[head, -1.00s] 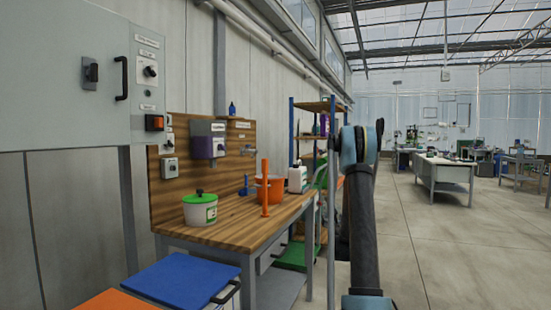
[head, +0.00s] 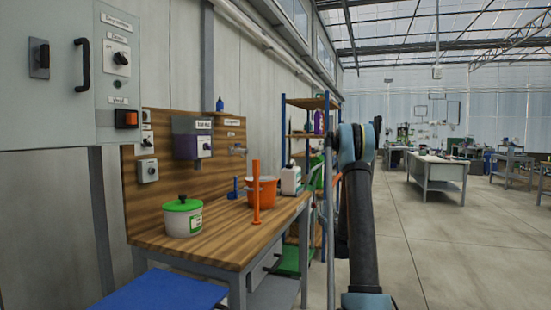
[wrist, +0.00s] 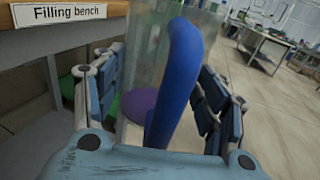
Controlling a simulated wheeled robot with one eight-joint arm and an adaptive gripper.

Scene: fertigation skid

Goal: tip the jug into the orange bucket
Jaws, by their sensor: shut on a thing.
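The orange bucket (head: 264,189) stands on the wooden bench in the head view, towards its right end. An upright orange tube (head: 256,195) stands in front of it and covers part of it. In the wrist view, my gripper (wrist: 156,100) is shut on a clear jug (wrist: 148,55) with a thick blue handle (wrist: 178,75). Its fingers lie on both sides of the jug. Something purple (wrist: 138,105) shows low in the jug. In the head view my arm hides the gripper. The jug is apart from the bucket.
On the filling bench (head: 215,238) stand a green-lidded white tub (head: 183,217) and a white canister (head: 291,180). A blue lid (head: 160,291) is at the near left. A shelf rack (head: 310,105) stands beyond the bench.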

